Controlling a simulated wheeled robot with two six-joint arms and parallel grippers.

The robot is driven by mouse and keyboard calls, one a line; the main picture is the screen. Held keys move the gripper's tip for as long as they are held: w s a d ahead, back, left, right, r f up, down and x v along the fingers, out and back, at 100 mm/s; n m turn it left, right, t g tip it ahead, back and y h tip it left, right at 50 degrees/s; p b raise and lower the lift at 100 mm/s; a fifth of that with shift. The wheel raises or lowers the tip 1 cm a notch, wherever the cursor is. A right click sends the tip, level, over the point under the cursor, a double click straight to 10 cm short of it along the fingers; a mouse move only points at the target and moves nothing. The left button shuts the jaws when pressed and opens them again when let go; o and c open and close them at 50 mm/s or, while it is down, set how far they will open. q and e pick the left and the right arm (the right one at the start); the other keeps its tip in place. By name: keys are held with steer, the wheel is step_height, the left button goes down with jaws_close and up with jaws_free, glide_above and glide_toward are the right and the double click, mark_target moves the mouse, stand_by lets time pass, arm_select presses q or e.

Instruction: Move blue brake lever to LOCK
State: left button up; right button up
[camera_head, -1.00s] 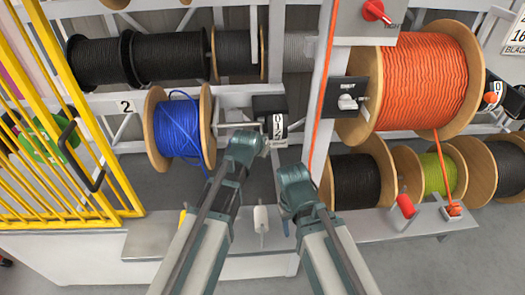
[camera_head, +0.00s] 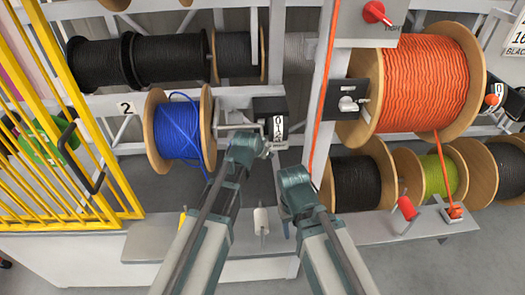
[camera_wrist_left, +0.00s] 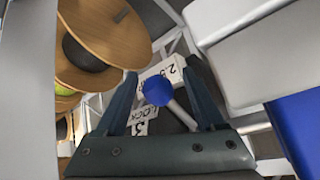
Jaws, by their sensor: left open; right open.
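The blue brake lever shows in the left wrist view as a round blue knob (camera_wrist_left: 158,92) on a pale rod slanting down to the right. A white plate marked LOCK (camera_wrist_left: 126,122) lies just left of the knob in that view. My left gripper (camera_wrist_left: 160,75) is open, with the knob between its two fingers; contact cannot be told. In the head view my left gripper (camera_head: 252,148) is beside the counter, and I cannot pick out the blue lever there. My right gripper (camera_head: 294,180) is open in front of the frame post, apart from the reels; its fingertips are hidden.
A reel of blue cable (camera_head: 178,130) stands left of the counter (camera_head: 278,128). A white-knobbed lever (camera_head: 261,220) and a red-knobbed lever (camera_head: 406,208) stand on the lower ledge. An orange reel (camera_head: 425,82) is at right, and a yellow barrier (camera_head: 75,170) at left.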

arm_select(q)
steer(key=shift+s+r, duration=0.1)
steer(key=shift+r, duration=0.05)
arm_select(e)
steer(key=shift+r, duration=0.1)
arm_select(q)
steer(key=p+v, duration=1)
steer(key=v, duration=0.3)
steer(key=shift+s+r, duration=0.15)
steer(key=shift+r, duration=0.05)
arm_select(e)
step_height(320, 180, up, 10)
arm_select(q)
steer(key=shift+a, duration=0.1)
arm_select(e)
steer(key=shift+s, duration=0.1)
